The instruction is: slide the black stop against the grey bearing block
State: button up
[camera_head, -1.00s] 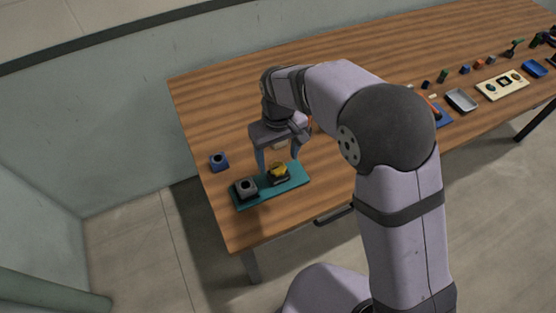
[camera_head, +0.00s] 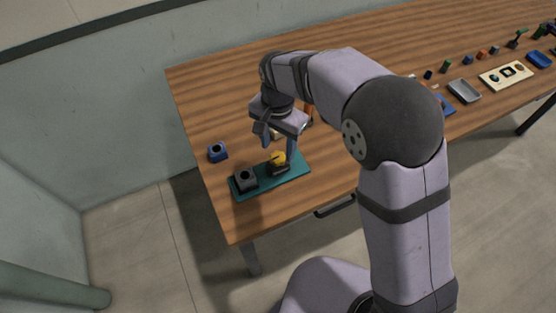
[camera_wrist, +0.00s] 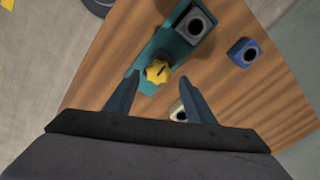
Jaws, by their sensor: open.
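The black stop (camera_head: 280,170) with a yellow knob (camera_head: 278,158) on top sits on the right part of a teal base plate (camera_head: 261,185). The grey bearing block (camera_head: 245,178), with a round dark bore, stands at the plate's left end, with a gap between the two. My gripper (camera_head: 278,146) is open and empty, with its fingers near and behind the knob. In the wrist view, the yellow knob (camera_wrist: 157,72) shows between the fingertips (camera_wrist: 162,80), beyond them; the stop's body is mostly hidden under it. The bearing block (camera_wrist: 195,26) is at upper right there.
A blue block with a hole (camera_head: 218,152) lies left of the plate. A small cream part (camera_wrist: 177,111) lies behind the plate. A grey tray (camera_head: 464,91), a cream panel (camera_head: 505,76) and several small parts stand farther right. The table's front edge is close to the plate.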

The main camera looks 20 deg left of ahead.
aim_at(278, 157)
jog(key=m, duration=0.6)
jog(key=shift+s+d, duration=0.1)
jog(key=shift+f, duration=0.15)
jog(key=shift+f+p, duration=0.8)
jog(key=shift+f, duration=2.75)
grip_shut()
jog(key=s+a, duration=0.3)
jog(key=shift+s+a, duration=0.15)
jog(key=shift+a, duration=0.05)
